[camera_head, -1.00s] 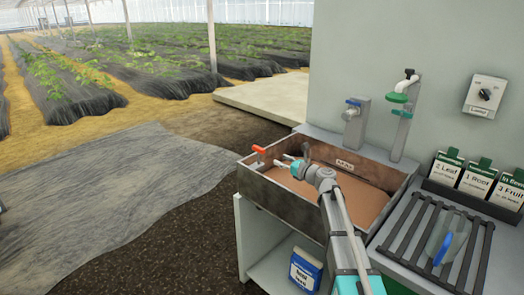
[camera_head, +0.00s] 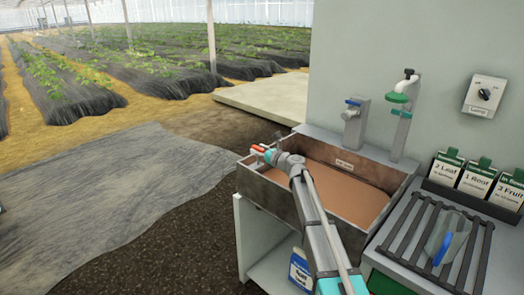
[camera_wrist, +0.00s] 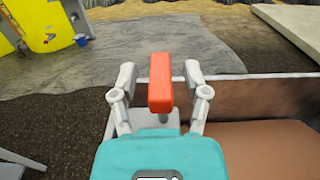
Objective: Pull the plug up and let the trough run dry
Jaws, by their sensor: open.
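The trough (camera_head: 275,195) is a grey, worn basin holding brown liquid, set in the bench. The plug's red handle (camera_head: 259,148) stands at the trough's left end. In the wrist view the red handle (camera_wrist: 161,82) is a T-shaped or block-like bar on a short grey stem. My gripper (camera_head: 264,152) is at this handle. In the wrist view my gripper (camera_wrist: 160,80) is open, with one finger on each side of the red handle and a visible gap on both sides. The drain below is hidden.
To the right are a black rack (camera_head: 430,235) with a clear jug (camera_head: 445,240), and labelled cards (camera_head: 475,177). A blue-white bag (camera_head: 302,268) sits on the shelf below.

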